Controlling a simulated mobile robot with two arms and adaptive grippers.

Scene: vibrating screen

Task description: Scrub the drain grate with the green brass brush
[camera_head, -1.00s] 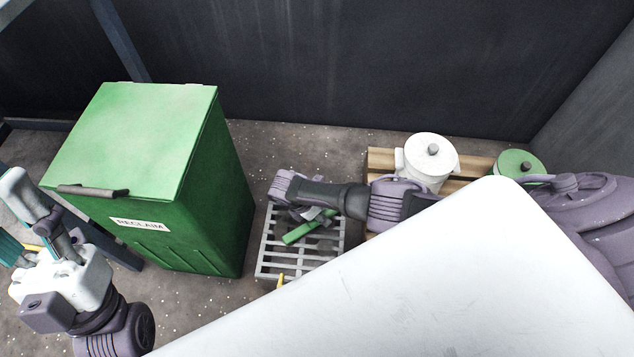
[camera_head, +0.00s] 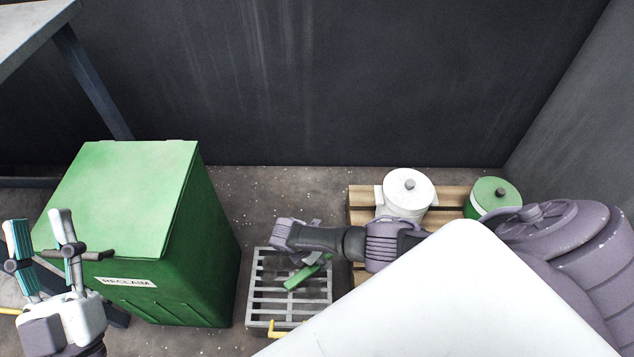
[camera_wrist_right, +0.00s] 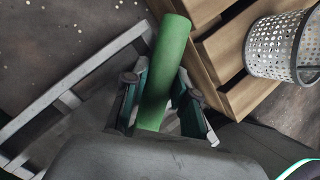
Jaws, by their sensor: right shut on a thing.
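The drain grate (camera_head: 256,293) is a grey slotted square on the floor in the head view, right of the green bin. Its grey bars also show at the left of the right wrist view (camera_wrist_right: 72,98). My right gripper (camera_wrist_right: 160,92) is shut on the green brush (camera_wrist_right: 171,48), gripping its round handle. In the head view the brush (camera_head: 305,273) appears over the grate's back right part. Its bristles are hidden, and I cannot tell whether it touches the bars. My left gripper (camera_head: 42,222) is open and empty at the far left, fingers up, in front of the bin.
The green bin (camera_head: 120,195) labelled RECLAIM stands left of the grate. A wooden pallet (camera_head: 452,197) holds a white lidded container (camera_head: 407,188) and a green-lidded one (camera_head: 494,194). A yellow handle-like piece (camera_head: 287,330) is at the grate's front. A dark wall closes the back.

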